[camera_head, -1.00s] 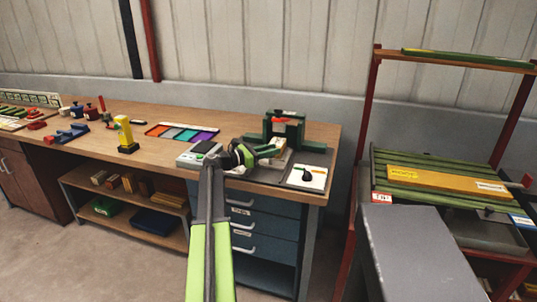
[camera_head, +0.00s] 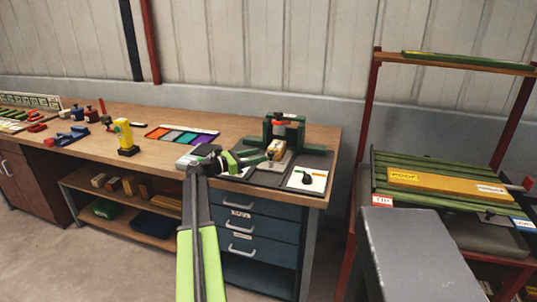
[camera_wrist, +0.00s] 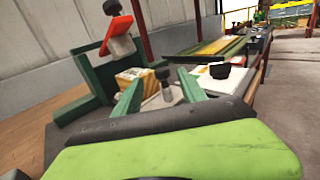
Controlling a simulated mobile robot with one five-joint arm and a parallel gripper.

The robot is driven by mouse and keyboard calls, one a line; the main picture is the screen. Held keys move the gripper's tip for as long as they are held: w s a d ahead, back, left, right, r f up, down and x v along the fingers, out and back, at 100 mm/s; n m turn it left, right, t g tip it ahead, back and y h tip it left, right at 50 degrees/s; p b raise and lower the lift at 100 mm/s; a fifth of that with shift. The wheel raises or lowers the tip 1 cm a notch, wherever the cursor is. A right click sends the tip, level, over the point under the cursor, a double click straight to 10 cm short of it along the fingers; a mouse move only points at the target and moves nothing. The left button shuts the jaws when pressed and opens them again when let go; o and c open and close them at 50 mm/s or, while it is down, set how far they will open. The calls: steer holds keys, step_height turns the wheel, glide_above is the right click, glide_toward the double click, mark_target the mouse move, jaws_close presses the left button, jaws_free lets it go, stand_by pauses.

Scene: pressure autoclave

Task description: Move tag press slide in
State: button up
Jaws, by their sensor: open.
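The tag press has a green frame (camera_head: 298,133) and an orange-red head (camera_head: 283,122); it stands at the back right of the bench. In the wrist view its red head (camera_wrist: 118,46) is above and to the left of a yellow-and-white block (camera_wrist: 136,84). The block (camera_head: 276,149) sits on a pale slide plate at the front of the press. A grey knob with a dark top (camera_wrist: 164,84) stands upright in front of the block. My gripper (camera_head: 259,158) is open, its green fingers (camera_wrist: 160,92) on either side of the knob in the picture. Contact cannot be told.
A white card with a black shape (camera_head: 307,180) lies right of the slide. A yellow device (camera_head: 124,136) and a colored tray (camera_head: 182,135) stand farther left. A red-framed rack (camera_head: 364,130) stands to the right.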

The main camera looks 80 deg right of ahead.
steer(key=v, duration=1)
steer(key=shift+w+a, duration=0.25)
steer(key=shift+w, duration=0.1)
